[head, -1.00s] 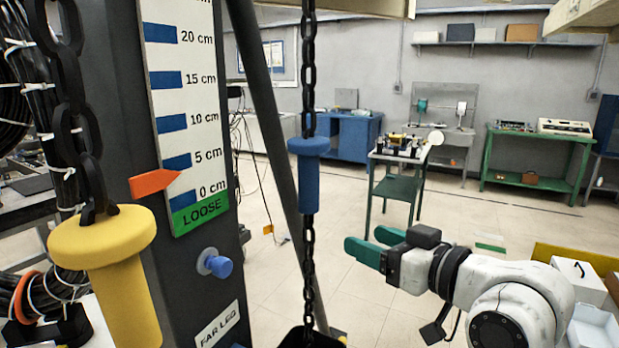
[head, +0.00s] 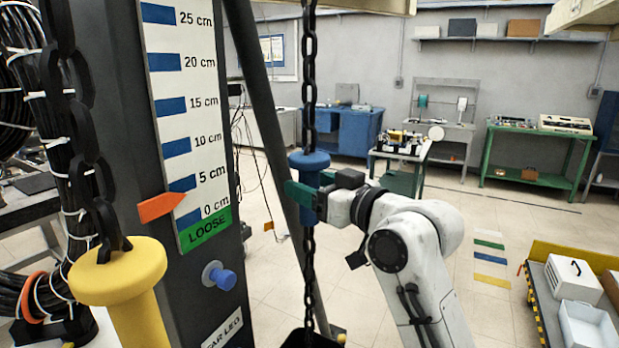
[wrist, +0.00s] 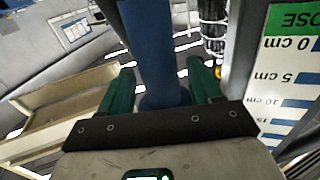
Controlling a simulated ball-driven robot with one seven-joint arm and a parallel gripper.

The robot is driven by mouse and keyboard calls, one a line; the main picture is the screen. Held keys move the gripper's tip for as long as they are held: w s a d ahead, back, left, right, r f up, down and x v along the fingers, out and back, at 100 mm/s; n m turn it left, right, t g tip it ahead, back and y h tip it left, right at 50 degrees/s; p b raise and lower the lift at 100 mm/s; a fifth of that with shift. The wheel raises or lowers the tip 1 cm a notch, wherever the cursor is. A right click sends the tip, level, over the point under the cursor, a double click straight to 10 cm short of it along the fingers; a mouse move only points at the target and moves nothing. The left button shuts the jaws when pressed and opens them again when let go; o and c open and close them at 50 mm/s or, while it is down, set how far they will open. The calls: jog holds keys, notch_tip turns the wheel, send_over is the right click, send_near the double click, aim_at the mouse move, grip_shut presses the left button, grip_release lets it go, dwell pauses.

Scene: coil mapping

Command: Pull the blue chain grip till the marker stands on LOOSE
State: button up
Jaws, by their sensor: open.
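The blue chain grip (head: 309,212) hangs on a black chain in the head view, right of the scale board. My gripper (head: 305,192) is at the blue grip with its green fingers open. In the wrist view the blue grip (wrist: 154,50) stands between the two open fingers (wrist: 158,90), with gaps seen on both sides. The orange marker (head: 161,206) points at the scale board (head: 188,150) between 0 cm and 5 cm, nearer 0 cm. The green LOOSE field (head: 207,230) lies below the marker's tip.
A yellow chain grip (head: 120,275) hangs at the near left. A blue knob (head: 222,277) sticks out of the dark post below the scale. A slanted dark leg (head: 262,110) runs behind the chain. A yellow-edged cart (head: 560,262) with boxes stands at the right.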

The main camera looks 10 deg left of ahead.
jog(key=shift+w+a, duration=0.25)
jog(key=shift+a, duration=0.15)
grip_shut()
dwell(0.4)
